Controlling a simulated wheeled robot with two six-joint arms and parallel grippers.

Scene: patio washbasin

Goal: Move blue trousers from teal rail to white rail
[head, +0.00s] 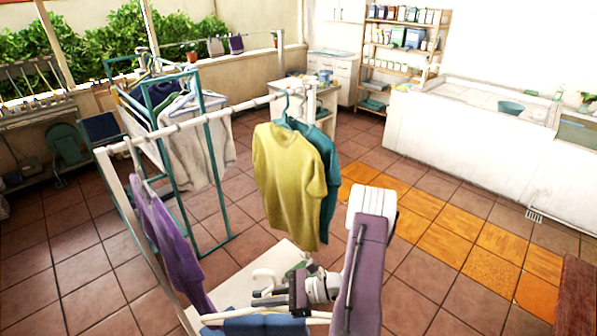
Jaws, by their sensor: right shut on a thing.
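The blue trousers (262,325) show at the bottom edge, below a pale hanger (228,315); most of them is cut off by the frame. My right gripper (268,297) is shut on the hanger of the blue trousers, whose curved hook stands up above the fingers. It is in front of and lower than the white rail (243,105). The white rail holds a yellow shirt (285,180) and a teal shirt (327,165) near its right end, and a purple garment (170,240) near its left end. The teal rail (208,140) stands behind, with dark and pale clothes. My left gripper is out of view.
The middle of the white rail, between the purple garment and the yellow shirt, is bare. A white base board (285,256) lies below it. A white washbasin counter (450,130) and a wooden shelf (400,45) stand at the back right. The tiled floor between is open.

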